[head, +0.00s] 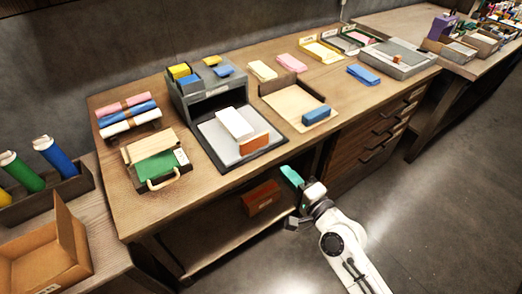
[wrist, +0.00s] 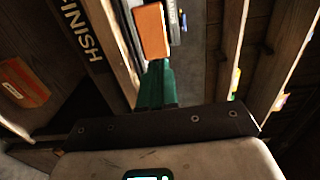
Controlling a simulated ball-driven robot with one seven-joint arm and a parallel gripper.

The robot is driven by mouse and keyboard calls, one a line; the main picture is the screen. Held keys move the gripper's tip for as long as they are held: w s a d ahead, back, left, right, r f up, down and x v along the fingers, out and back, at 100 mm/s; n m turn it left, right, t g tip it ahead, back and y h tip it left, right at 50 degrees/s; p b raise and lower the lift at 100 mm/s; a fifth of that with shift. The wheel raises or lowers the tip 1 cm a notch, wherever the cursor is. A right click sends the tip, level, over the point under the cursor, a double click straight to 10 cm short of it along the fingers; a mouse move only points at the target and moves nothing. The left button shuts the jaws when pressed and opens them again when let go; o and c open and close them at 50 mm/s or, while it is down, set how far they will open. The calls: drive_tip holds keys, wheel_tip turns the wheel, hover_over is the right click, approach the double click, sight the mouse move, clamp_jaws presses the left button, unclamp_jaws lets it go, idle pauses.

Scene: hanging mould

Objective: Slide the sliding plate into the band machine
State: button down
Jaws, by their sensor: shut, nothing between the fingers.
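The band machine (head: 203,93) is a grey box with an open front, standing at the back of the bench. What looks like the sliding plate (head: 218,151), grey with a dark rim, lies drawn out in front of it. A white block (head: 235,123) and an orange block (head: 254,143) sit on the plate. My gripper (head: 291,177), with teal fingers, is shut and empty, off the bench's front edge and right of the plate. In the wrist view the shut fingers (wrist: 156,84) point toward the orange block (wrist: 152,30), apart from it as far as I can tell.
A wooden tray (head: 283,99) with a blue block stands right of the plate. A green case (head: 155,164) with a handle lies to its left. An orange box (head: 261,196) sits on the lower shelf. The floor (head: 440,210) to the right is clear.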

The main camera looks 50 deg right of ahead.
sight(230, 116)
drive_tip(key=p+x, duration=0.2)
drive_tip(key=x, duration=1)
drive_tip(key=shift+w, duration=0.2)
drive_tip(key=b+x, duration=0.2)
drive_tip(key=x, duration=0.7)
drive_tip(key=b+x, duration=0.2)
drive_tip(key=x, duration=0.8)
drive_tip(key=shift+f, duration=0.25)
drive_tip(key=shift+w+r, duration=0.3)
drive_tip(key=shift+r, duration=0.1)
